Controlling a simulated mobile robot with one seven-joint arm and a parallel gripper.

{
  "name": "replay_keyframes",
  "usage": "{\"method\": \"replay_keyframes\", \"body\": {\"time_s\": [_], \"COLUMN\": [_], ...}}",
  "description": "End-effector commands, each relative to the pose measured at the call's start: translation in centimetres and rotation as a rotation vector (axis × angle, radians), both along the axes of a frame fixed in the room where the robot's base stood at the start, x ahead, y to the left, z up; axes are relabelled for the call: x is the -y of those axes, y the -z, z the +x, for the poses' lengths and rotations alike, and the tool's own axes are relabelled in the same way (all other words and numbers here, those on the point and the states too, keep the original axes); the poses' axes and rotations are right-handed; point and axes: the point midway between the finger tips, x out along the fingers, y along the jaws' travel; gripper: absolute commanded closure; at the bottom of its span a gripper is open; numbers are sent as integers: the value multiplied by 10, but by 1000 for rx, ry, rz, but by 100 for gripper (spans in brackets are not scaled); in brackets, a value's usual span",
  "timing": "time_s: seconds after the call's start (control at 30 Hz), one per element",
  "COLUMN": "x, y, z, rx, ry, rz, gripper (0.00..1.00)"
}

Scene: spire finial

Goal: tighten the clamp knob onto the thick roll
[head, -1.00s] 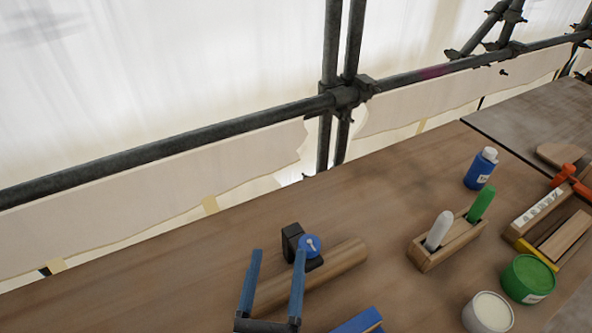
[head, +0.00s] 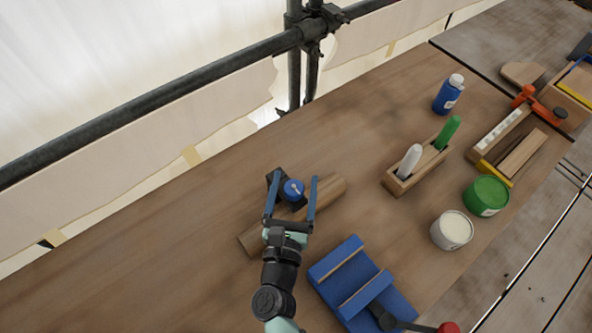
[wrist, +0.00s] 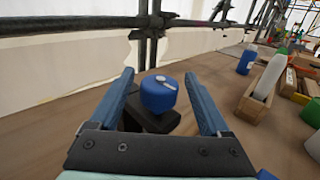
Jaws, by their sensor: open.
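The clamp knob (head: 293,189) is a round blue knob with a pale pointer mark on top. It sits on a black clamp body (head: 272,181) at the thick roll (head: 331,189), a brown wooden cylinder lying on the bench. My gripper (head: 292,184) is open, with one blue finger on each side of the knob. In the wrist view the knob (wrist: 158,94) stands between the two fingers, with gaps on both sides. My gripper hides part of the roll, and where the clamp meets the roll is hard to see.
A blue vise-like block (head: 345,278) lies right of my arm. A wooden holder (head: 398,186) with white and green bottles, a white tub (head: 452,230), a green tub (head: 486,195) and a blue bottle (head: 448,94) stand further right. Scaffold pipes (head: 300,35) run behind. The bench's left side is clear.

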Motion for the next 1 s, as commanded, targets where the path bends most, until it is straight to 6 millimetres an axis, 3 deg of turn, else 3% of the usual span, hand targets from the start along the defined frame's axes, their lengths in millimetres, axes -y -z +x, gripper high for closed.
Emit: {"method": "replay_keyframes", "body": {"time_s": [0.2, 0.57, 1.0], "x": [3, 4, 4], "y": [0, 0, 0], "z": [22, 26, 26], "rx": [1, 0, 0], "ry": [-2, -1, -1], "rz": [0, 0, -1], "gripper": [19, 19, 97]}}
